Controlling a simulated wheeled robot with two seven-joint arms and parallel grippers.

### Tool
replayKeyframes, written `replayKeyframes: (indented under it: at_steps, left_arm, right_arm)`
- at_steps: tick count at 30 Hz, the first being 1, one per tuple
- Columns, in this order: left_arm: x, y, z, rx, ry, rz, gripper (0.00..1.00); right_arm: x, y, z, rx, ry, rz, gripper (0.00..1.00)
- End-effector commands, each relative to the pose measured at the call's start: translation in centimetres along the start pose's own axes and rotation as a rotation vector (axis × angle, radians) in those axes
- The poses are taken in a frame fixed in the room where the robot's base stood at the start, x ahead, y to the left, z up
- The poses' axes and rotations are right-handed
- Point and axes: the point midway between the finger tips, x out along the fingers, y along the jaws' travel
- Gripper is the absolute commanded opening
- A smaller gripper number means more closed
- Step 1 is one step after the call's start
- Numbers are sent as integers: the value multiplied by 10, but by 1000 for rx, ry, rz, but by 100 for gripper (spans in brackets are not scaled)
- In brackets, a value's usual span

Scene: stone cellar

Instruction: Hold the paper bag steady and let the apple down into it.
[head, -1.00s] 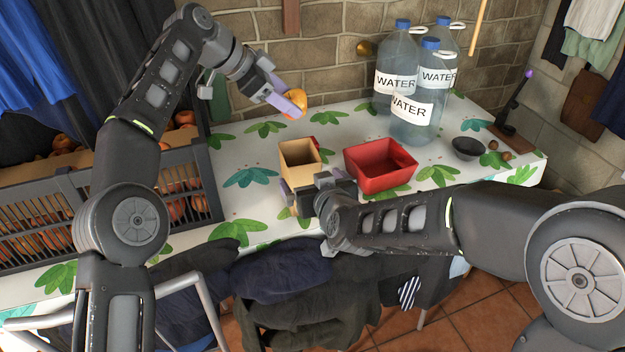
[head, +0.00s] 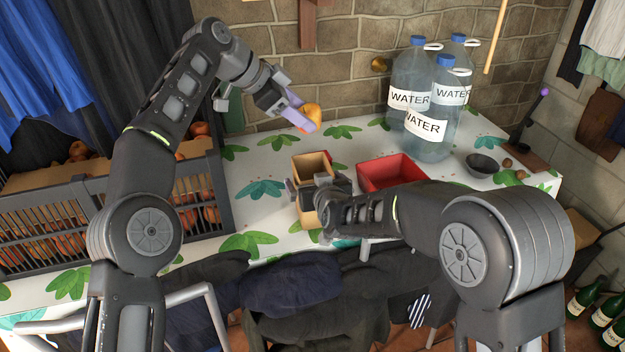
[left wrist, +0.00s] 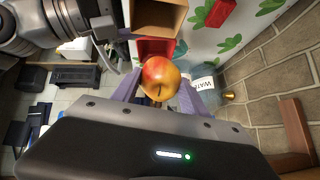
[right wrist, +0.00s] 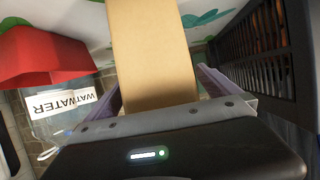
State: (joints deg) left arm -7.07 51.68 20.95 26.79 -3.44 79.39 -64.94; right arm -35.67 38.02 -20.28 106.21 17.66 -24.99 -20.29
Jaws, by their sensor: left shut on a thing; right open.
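The apple (head: 311,115), yellow and red, is held up above the table by my left gripper (head: 298,115), which is shut on it. In the left wrist view the apple (left wrist: 160,79) sits between the two lilac fingers. The paper bag (head: 313,168), tan and open at the top, stands upright on the table, below the apple and slightly nearer to me. My right gripper (head: 318,196) is low at the bag's near side. In the right wrist view the bag (right wrist: 152,55) is between the open fingers; I cannot tell whether they touch it.
A red tray (head: 391,171) stands right of the bag. Water bottles (head: 428,115) and a dark bowl (head: 481,164) are farther right. A crate of fruit (head: 100,215) stands at the left.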

Motion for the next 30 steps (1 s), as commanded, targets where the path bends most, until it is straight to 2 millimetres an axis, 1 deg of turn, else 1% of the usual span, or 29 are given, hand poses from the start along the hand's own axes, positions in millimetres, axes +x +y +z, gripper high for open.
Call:
replayKeyframes:
  at_steps: [1,5,14,30]
  left_arm:
    - [0,0,0,0,1,-1,7]
    - [0,0,0,0,1,-1,7]
    - [0,0,0,0,1,-1,7]
    - [0,0,0,0,1,-1,7]
  right_arm:
    - [6,0,1,0,-1,0,100]
    - [14,0,0,1,-1,0,100]
    - [16,0,0,1,0,0,100]
    - [16,0,0,1,0,0,57]
